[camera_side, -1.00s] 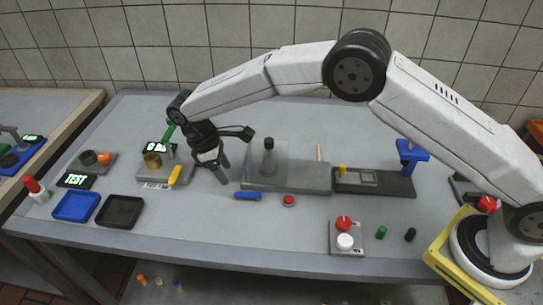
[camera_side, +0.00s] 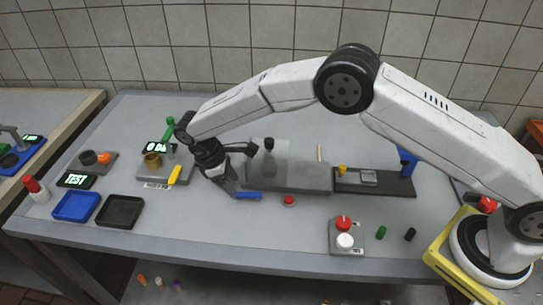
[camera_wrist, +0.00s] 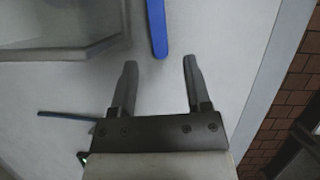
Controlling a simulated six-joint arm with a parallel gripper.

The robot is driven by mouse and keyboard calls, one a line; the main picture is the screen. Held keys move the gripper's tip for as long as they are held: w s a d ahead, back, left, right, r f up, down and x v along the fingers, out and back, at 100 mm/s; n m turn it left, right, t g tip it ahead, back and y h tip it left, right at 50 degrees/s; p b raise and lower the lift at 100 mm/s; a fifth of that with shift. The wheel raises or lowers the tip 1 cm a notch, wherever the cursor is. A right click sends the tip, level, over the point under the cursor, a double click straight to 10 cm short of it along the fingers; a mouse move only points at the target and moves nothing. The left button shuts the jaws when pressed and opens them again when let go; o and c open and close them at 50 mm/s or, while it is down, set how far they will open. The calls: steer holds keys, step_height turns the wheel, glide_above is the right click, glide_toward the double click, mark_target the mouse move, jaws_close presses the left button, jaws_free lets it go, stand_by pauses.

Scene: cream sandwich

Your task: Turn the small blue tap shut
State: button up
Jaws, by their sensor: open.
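The small blue tap shows as a blue bar-shaped handle (camera_side: 249,195) at the front left of a grey box-like unit. In the wrist view the blue handle (camera_wrist: 157,28) points toward me, and its near end lies just beyond the gap between my fingertips. My gripper (camera_side: 231,190) is low over the table, at the left end of the handle in the side view. In the wrist view my gripper (camera_wrist: 160,64) is open, with nothing between its fingers. The side view does not show whether a finger touches the handle.
The grey unit (camera_side: 290,177) stands right behind the handle. A red button (camera_side: 289,200) is to its right. The table's front middle is clear.

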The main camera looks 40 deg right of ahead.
mark_target(241, 194)
steer(key=shift+x, duration=1.55)
jaws_close()
